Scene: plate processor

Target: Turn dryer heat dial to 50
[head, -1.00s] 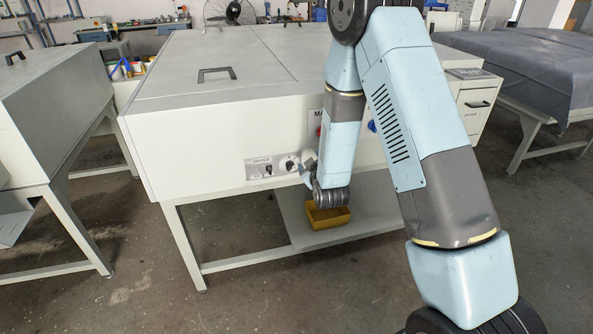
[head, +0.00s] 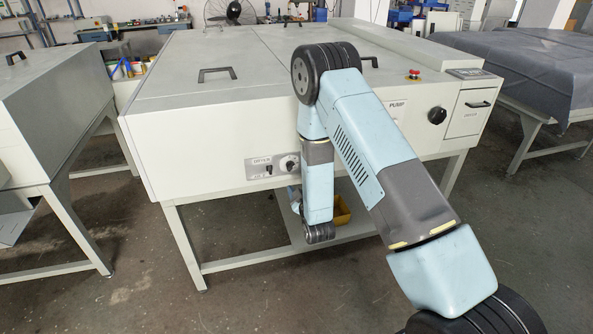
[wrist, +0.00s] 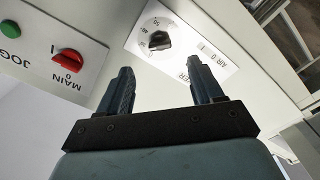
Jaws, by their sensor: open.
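The dryer heat dial (head: 289,163) is a black knob with a round white scale on the DRYER panel (head: 258,170), on the machine's front face. In the wrist view the dial (wrist: 159,41) shows upside down, above and between the fingers and apart from them. Its exact setting is too small to read. My gripper (wrist: 160,85) is open and empty, its two dark fingers on either side of the space below the dial. In the head view the gripper is mostly hidden by my arm, low in front of the machine.
A small switch (head: 268,169) sits left of the dial. The wrist view shows a red MAIN switch (wrist: 67,62) and a green button (wrist: 9,29). A yellow bin (head: 342,211) lies on the shelf under the machine.

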